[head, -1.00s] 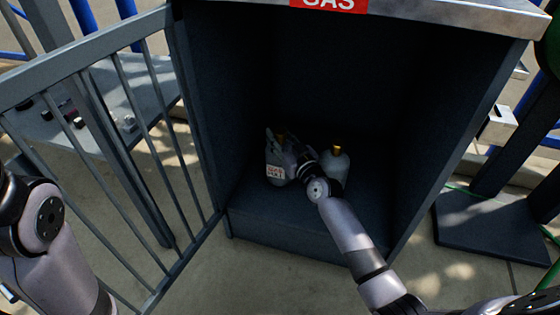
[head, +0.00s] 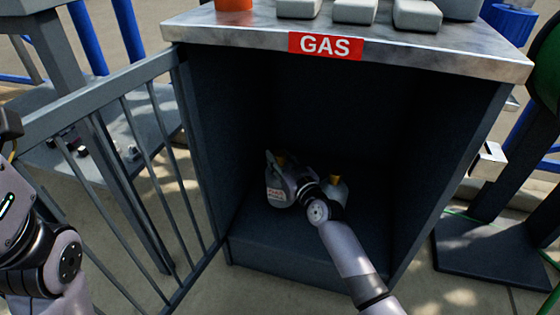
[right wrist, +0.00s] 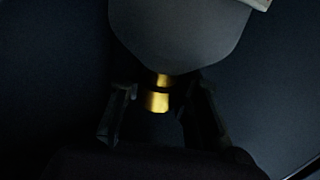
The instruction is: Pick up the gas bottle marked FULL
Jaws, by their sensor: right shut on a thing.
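The locker under the GAS sign (head: 325,45) holds two pale grey bottles. The left bottle (head: 274,182) has a white label with red marks too small for me to read. The right bottle (head: 340,186) has a brass top and is partly hidden by my wrist. My right gripper (head: 282,163) reaches in from the lower right and is shut at the top of the left bottle. In the right wrist view, the fingers (right wrist: 158,98) are on both sides of a brass valve (right wrist: 156,101), with the grey bottle body (right wrist: 180,35) beyond. My left gripper is out of view.
The locker's side walls and dark floor (head: 300,248) surround my right arm; its front is open. A grey barred gate (head: 150,150) stands open at the left. Grey blocks (head: 355,10) and an orange item (head: 234,4) sit on the metal top.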

